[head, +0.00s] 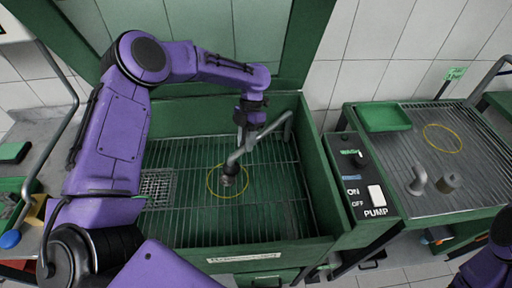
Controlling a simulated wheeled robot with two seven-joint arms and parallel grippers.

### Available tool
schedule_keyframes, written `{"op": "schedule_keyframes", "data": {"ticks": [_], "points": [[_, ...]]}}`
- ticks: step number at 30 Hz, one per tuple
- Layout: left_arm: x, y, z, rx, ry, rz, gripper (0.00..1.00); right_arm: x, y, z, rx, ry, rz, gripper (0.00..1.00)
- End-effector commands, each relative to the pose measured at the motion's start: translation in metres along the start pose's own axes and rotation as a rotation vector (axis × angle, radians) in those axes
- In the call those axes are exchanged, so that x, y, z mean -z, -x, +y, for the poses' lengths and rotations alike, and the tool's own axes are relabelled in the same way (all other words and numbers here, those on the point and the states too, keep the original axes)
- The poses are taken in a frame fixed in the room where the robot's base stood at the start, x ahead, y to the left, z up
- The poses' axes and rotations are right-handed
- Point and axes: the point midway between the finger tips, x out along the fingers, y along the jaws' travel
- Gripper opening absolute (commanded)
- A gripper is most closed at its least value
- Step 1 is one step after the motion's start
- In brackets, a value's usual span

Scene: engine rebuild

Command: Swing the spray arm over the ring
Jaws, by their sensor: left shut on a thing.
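The grey spray arm (272,128) is a bent pipe that comes from the right back of the green wash basin. Its dark nozzle (229,170) hangs over the upper part of the yellow ring (243,198) on the slatted basin floor. My left gripper (243,138) is shut on the spray arm near its middle, above the basin. The fingers are small and partly hidden by the wrist. My right gripper is not in view; only a piece of my right arm shows at the lower right edge.
The green basin (318,165) has raised walls. A control panel (362,185) with a wash knob and pump switch stands on its right. Further right, a slatted table holds a green tray (384,117), a second yellow ring (442,138) and grey metal parts (448,182).

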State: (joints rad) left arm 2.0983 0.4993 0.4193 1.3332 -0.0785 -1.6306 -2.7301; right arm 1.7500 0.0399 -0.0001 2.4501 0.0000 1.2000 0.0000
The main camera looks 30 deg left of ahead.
Motion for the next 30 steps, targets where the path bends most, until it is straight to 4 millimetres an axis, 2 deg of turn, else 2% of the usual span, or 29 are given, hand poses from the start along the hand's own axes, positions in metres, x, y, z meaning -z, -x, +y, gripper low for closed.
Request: {"op": "schedule_keyframes", "data": {"ticks": [3, 9, 25, 26, 27, 30], "points": [[0.001, -0.001, 0.013, -0.019, -0.048, 0.014, 0.00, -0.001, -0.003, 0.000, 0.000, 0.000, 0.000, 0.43], [0.001, 0.002, 0.025, -0.039, -0.098, 0.025, 0.00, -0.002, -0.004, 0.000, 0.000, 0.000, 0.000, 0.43], [0.001, 0.004, 0.030, -0.049, -0.118, 0.027, 0.00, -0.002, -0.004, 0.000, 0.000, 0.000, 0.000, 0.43], [0.001, 0.004, 0.030, -0.050, -0.117, 0.027, 0.35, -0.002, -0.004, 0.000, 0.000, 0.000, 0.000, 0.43], [0.001, 0.004, 0.030, -0.050, -0.117, 0.027, 0.48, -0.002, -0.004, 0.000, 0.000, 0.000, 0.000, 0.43], [0.001, 0.005, 0.030, -0.049, -0.116, 0.026, 0.51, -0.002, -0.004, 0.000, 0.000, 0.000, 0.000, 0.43]]}}
